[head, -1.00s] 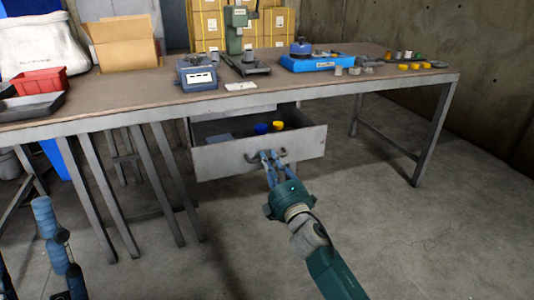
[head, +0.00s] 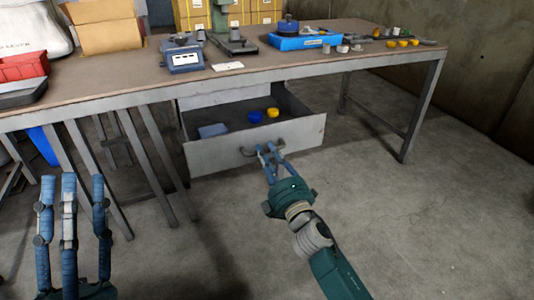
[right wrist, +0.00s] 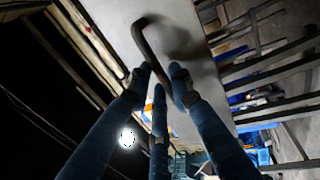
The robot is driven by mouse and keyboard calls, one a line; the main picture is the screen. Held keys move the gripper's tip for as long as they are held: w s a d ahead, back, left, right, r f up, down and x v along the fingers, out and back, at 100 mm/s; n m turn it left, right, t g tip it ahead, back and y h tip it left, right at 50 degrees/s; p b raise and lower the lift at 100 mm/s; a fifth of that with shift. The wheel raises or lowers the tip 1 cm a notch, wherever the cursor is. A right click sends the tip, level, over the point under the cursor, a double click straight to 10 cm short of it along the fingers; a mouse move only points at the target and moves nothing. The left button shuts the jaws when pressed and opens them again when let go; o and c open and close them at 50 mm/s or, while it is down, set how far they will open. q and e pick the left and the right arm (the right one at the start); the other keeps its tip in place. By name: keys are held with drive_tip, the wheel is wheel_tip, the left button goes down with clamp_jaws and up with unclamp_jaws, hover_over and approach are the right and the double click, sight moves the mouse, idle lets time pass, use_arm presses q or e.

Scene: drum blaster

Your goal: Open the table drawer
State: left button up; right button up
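The grey metal drawer (head: 222,153) hangs under the worktable (head: 300,74) and is pulled well out, with its inside showing. Its dark curved handle (head: 249,151) is on the front panel. My right gripper (head: 268,149) is at this handle. In the right wrist view the handle (right wrist: 146,46) runs between the fingertips of my right gripper (right wrist: 160,80), which look closed around it. My left gripper (head: 70,185) is at the lower left, away from the drawer, with its fingers pointing up, spread and empty.
Inside the drawer lie a blue cap (head: 255,117), a yellow cap (head: 272,112) and a flat blue-grey item (head: 212,130). A scale (head: 183,56), a blue device (head: 300,39) and a red bin (head: 22,66) stand on the table. The floor in front is clear.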

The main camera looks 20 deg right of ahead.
drive_tip(key=shift+o, duration=0.8)
drive_tip(key=s+f, duration=0.2)
drive_tip(key=s, duration=0.9)
drive_tip(key=shift+s+d, duration=0.2)
drive_tip(key=shift+s, duration=0.2)
drive_tip(key=shift+f, duration=0.1)
